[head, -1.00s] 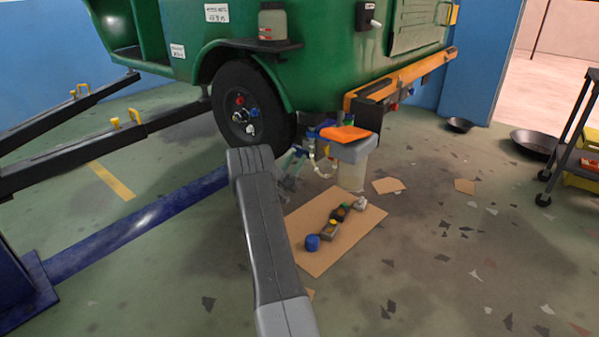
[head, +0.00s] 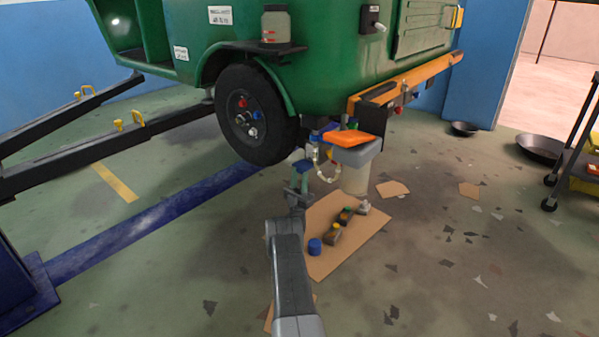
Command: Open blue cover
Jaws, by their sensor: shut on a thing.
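My gripper (head: 301,172) is low in front of the green vehicle, just right of its wheel. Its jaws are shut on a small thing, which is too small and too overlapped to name. A pale rounded part shows at the jaw tips. Blue parts (head: 322,130) show under the vehicle, just above and right of my gripper; I cannot tell whether one is the blue cover. A separate round blue cap (head: 314,246) lies on the cardboard sheet (head: 350,252), below my gripper and apart from it.
The wheel (head: 250,115) is close on the left. Small parts (head: 340,225) lie on the cardboard. A dark cart (head: 570,150) stands far right.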

